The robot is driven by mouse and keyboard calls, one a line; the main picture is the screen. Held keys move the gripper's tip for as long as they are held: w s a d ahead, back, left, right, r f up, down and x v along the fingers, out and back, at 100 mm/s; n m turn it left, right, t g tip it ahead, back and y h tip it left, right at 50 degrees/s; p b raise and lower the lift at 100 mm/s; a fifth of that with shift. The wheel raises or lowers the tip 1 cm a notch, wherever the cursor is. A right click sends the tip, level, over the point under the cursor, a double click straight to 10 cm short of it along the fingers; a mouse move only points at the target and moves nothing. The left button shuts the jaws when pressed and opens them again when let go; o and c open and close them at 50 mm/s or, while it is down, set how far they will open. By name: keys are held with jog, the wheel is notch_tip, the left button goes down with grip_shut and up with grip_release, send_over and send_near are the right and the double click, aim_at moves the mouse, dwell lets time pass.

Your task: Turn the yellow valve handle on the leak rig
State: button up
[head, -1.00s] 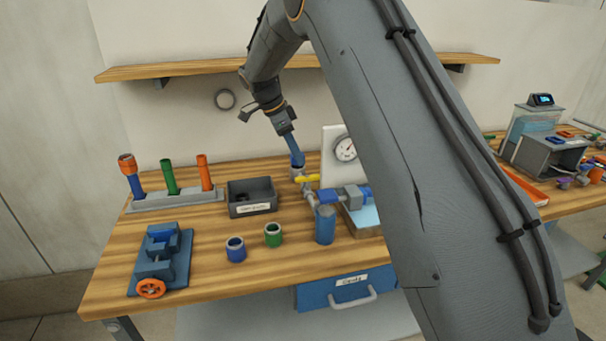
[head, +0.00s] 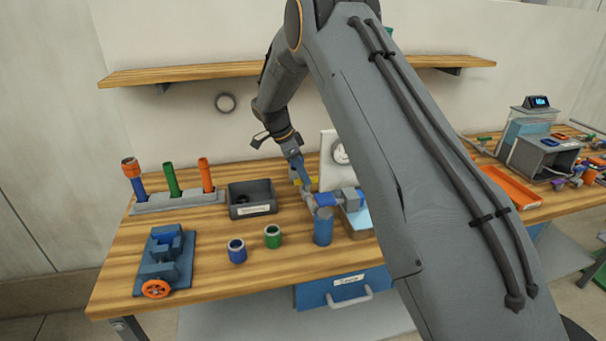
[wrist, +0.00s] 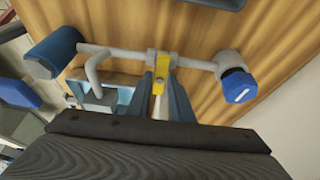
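The yellow valve handle (wrist: 159,76) sits on the grey pipe of the leak rig, near the middle of the wrist view. In the head view only a bit of the handle (head: 313,181) shows beside my gripper (head: 303,181). In the wrist view my gripper's blue-grey fingers (wrist: 160,82) stand on either side of the handle, close to it. I cannot tell whether they touch it. The rig has a grey pipe, a blue capped end (wrist: 238,86) and a blue cylinder (head: 323,226). My arm hides part of the rig's gauge panel (head: 328,160).
A dark bin (head: 251,198) stands left of the rig. A blue vise (head: 165,260) and a rack of coloured tubes (head: 176,201) are at the left. A wooden shelf (head: 190,69) runs above.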

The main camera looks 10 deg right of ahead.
grip_shut()
jog(key=shift+n, duration=0.3)
jog(key=n+t+b, duration=0.1)
jog(key=n, duration=0.1)
jog(key=n+t+b, duration=0.1)
jog(key=n+b, duration=0.1)
jog(key=shift+s+n, duration=0.2)
jog(key=shift+n, duration=0.1)
jog(key=n, duration=0.2)
jog(key=n+t+y+b, duration=0.1)
jog(key=n, duration=0.1)
jog(key=shift+s+d, duration=0.2)
jog(key=n, duration=0.2)
jog(key=n+t+y+p, duration=0.1)
jog(key=n, duration=0.1)
jog(key=shift+s+d+r+y, duration=0.1)
jog(key=shift+d+y, duration=0.05)
jog(key=shift+y, duration=0.15)
jog(key=shift+d+n+t+y+p, duration=0.15)
jog(key=shift+n+y+p, duration=0.25)
jog(key=shift+n+p, duration=0.6)
jog(key=shift+n+t+y+p, duration=0.15)
jog(key=shift+n+y+p, duration=0.25)
jog(key=shift+n+p, duration=0.6)
jog(key=shift+n, duration=0.5)
